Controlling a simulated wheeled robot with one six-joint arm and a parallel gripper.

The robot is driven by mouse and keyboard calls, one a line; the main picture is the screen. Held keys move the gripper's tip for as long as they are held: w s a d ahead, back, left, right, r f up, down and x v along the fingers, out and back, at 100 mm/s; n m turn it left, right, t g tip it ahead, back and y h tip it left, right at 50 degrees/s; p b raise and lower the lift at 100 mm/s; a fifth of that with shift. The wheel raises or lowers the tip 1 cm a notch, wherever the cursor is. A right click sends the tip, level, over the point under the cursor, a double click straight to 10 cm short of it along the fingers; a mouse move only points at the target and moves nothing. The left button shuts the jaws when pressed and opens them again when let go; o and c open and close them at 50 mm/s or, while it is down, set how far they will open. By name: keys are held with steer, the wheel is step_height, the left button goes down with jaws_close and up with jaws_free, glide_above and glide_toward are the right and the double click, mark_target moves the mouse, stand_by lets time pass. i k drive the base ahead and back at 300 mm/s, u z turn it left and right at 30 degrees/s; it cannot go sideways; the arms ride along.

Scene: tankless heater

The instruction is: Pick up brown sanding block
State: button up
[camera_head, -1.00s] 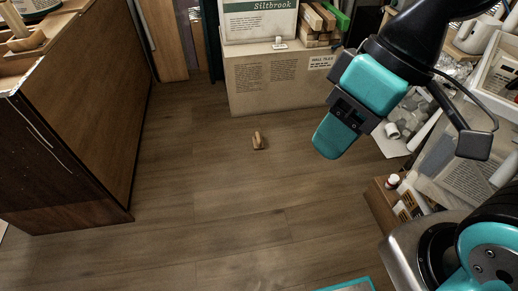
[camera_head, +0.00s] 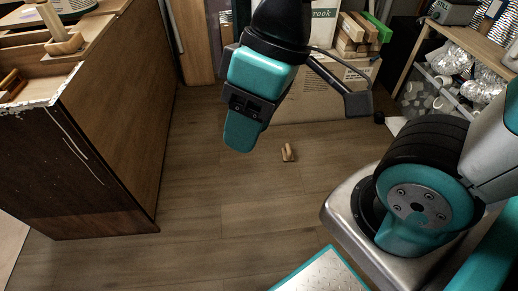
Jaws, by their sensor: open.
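The brown sanding block (camera_head: 288,153) is a small object lying on the wooden floor, near the middle of the head view. My gripper (camera_head: 240,135) hangs from the arm above the floor, up and to the left of the block in the picture, and apart from it. Its teal finger side faces the camera and hides the gap between the fingers. The gripper is open, and I see nothing held in it.
A cardboard box (camera_head: 330,105) stands behind the block, partly hidden by my arm. Wood pieces (camera_head: 357,32) lie on top of it. A brown wooden cabinet (camera_head: 120,110) stands at left. A shelf with clutter (camera_head: 450,80) is at right. The floor (camera_head: 215,215) around the block is clear.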

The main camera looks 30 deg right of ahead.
mark_target(288, 152)
steer(key=u, duration=0.1)
steer(key=i, duration=0.8)
steer(key=z, duration=0.85)
steer(key=i, duration=0.75)
steer(key=z, duration=0.7)
